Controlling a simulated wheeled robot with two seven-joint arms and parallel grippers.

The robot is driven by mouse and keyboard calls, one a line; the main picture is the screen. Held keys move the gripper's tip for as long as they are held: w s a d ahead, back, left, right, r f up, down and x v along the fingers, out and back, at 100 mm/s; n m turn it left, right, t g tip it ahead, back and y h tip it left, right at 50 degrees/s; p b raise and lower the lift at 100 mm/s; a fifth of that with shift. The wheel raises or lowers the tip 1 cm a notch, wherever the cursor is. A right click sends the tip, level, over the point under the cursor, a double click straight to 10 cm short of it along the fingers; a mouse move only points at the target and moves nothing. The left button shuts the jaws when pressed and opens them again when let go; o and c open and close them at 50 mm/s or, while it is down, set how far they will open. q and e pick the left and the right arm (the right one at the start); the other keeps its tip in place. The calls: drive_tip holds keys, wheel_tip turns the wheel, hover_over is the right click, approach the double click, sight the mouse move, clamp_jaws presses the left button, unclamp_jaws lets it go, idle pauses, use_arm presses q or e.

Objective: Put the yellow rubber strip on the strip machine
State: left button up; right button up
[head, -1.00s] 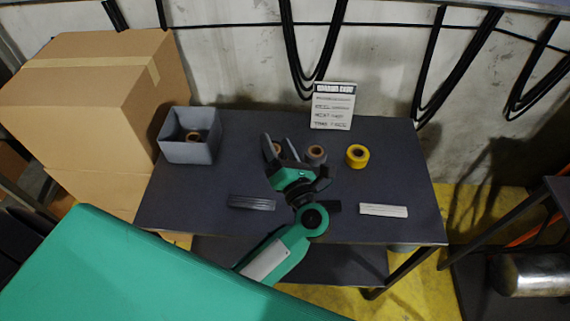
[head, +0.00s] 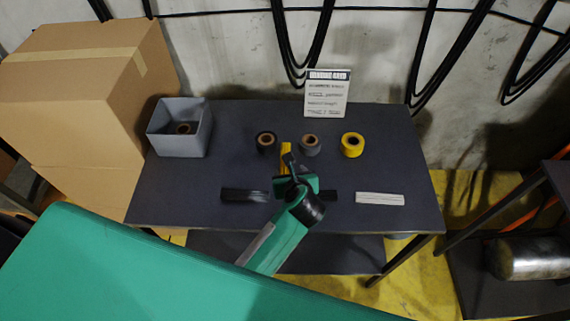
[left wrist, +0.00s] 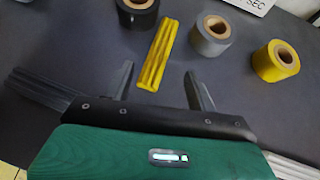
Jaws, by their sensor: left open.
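The yellow rubber strip (left wrist: 157,56) lies flat on the dark table, just ahead of my left gripper's open fingers in the left wrist view. In the head view the strip (head: 285,155) is partly hidden behind my left gripper (head: 289,166). My left gripper (left wrist: 163,84) is open, its two fingers apart on either side of the strip's near end, with nothing held between them. I cannot tell how high the fingers are above the table. No strip machine can be made out. My right gripper is not in view.
Black (head: 266,141), grey (head: 309,145) and yellow (head: 352,145) tape rolls stand behind the strip. A black strip bundle (head: 245,195) and a white one (head: 380,198) lie at the front. A grey bin (head: 180,143) holding a roll and a sign (head: 326,93) stand at the back.

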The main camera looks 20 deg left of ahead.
sight(286, 168)
use_arm(q)
drive_tip(key=b+x, duration=0.2)
drive_tip(key=x, duration=0.3)
drive_tip(key=shift+w+a+b, duration=0.2)
drive_tip(key=shift+b, duration=0.1)
drive_tip(key=shift+w+a+f, duration=0.15)
drive_tip(key=shift+w, duration=0.15)
drive_tip(key=shift+c, duration=0.5)
drive_tip(key=c, duration=1)
drive_tip(key=shift+c, duration=0.6)
